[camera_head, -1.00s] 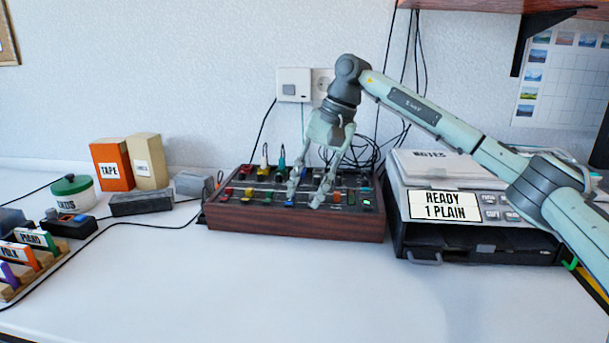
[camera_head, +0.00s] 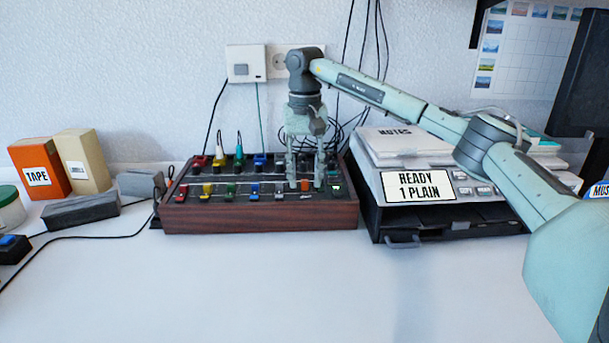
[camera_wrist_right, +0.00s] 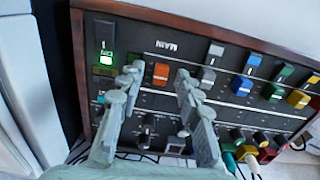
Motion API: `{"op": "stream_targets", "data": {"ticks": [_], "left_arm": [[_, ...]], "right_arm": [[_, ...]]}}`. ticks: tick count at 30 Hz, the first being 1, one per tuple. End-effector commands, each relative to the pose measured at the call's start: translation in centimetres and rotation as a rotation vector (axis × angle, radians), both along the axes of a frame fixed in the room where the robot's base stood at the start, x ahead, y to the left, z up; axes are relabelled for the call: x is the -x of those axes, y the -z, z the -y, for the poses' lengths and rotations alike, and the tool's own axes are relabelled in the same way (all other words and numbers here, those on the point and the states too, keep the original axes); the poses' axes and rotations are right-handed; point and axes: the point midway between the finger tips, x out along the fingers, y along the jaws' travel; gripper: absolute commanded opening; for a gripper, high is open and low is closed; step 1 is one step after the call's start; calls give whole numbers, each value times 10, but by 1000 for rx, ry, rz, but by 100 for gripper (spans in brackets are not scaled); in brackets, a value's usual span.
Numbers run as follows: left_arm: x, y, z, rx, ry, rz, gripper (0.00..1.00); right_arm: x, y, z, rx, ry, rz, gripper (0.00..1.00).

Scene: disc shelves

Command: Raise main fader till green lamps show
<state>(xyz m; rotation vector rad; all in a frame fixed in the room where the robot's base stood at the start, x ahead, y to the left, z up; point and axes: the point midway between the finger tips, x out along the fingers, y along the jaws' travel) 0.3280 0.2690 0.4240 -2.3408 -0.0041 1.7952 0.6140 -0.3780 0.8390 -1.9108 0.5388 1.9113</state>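The mixer (camera_head: 262,214), a wooden-sided console with coloured fader caps, stands on the table against the wall. The orange fader cap (camera_wrist_right: 162,73) is nearest the upside-down MAIN label (camera_wrist_right: 167,46) in the right wrist view; it also shows in the head view (camera_head: 306,185). A small green lamp (camera_wrist_right: 107,58) is lit beside it. My right gripper (camera_head: 305,184) points down over the mixer's right part. Its fingers are apart, with the orange cap in line with the gap between the tips (camera_wrist_right: 159,72). I cannot tell whether they touch it. My left gripper is out of view.
A grey machine (camera_head: 438,195) with a READY 1 PLAIN sign stands close to the mixer's right. Orange (camera_head: 41,167) and tan boxes (camera_head: 82,162) and a grey block (camera_head: 82,209) are at left. Cables rise behind the mixer. The table front is clear.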

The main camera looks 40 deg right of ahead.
Motion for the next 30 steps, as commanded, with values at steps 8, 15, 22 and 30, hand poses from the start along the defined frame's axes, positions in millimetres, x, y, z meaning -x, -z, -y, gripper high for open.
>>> {"op": "stream_targets", "data": {"ticks": [8,15,22,30], "left_arm": [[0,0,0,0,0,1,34],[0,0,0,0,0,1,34],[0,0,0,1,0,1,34],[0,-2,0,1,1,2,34]], "right_arm": [[0,4,0,0,0,0,34],[0,4,0,0,0,0,10],[0,3,0,0,1,0,0],[0,2,0,0,1,0,0]]}}
